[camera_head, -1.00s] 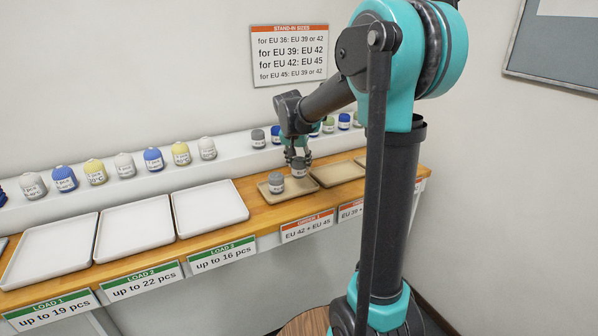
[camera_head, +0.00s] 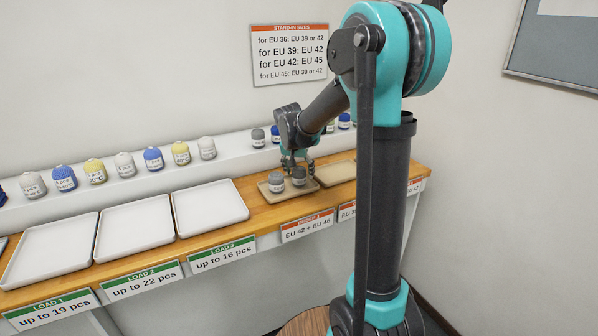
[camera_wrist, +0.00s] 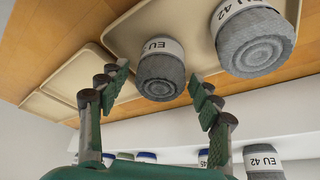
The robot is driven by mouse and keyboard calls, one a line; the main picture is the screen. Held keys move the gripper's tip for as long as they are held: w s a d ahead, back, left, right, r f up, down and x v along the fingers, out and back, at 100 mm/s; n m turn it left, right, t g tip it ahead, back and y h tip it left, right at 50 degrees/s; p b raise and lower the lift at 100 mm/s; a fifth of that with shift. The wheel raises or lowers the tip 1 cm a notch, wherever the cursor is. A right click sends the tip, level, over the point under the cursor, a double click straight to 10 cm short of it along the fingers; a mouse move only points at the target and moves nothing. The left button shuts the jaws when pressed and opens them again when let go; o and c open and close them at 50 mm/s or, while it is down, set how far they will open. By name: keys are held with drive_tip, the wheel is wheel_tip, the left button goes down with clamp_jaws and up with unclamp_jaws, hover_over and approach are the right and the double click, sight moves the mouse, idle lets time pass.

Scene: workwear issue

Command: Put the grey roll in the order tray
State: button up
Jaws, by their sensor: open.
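A grey roll (camera_head: 299,176) with a white EU label stands in the order tray (camera_head: 262,188), a shallow beige tray under the sign EU 42 + EU 45. In the wrist view this roll (camera_wrist: 161,76) lies between and beyond my open fingertips, with gaps at the sides. A second grey roll (camera_head: 277,183), labelled EU 42 in the wrist view (camera_wrist: 255,40), stands in the same tray to its left. My gripper (camera_head: 297,163) is open just above the right-hand roll. The number on that roll's label is partly hidden.
More beige trays (camera_head: 336,174) lie to the right, partly behind my arm. Three white trays (camera_head: 208,208) lie to the left. A raised white shelf behind holds blue, yellow, white and grey rolls, including a grey EU 42 roll (camera_wrist: 263,160) near my gripper.

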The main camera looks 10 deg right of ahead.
drive_tip(key=v, duration=1.2)
drive_tip(key=s+d+f, duration=0.1)
drive_tip(key=s+f, duration=0.2)
drive_tip(key=s+d+f+n, duration=0.1)
drive_tip(key=s+d+f, duration=0.1)
drive_tip(key=s+f, duration=0.1)
drive_tip(key=s+d+f+n, duration=0.1)
drive_tip(key=s+f, duration=0.2)
drive_tip(key=s, duration=0.2)
drive_tip(key=shift+d+f+y, duration=0.1)
drive_tip(key=shift+d+y, duration=0.05)
drive_tip(key=shift+y, duration=0.25)
drive_tip(key=s+d+f+n+y, duration=0.1)
drive_tip(key=s+f+n, duration=0.2)
drive_tip(key=s+f, duration=0.8)
drive_tip(key=s, duration=0.4)
drive_tip(key=shift+s+d+f, duration=0.2)
drive_tip(key=shift+d+f, duration=0.05)
drive_tip(key=shift+d, duration=0.1)
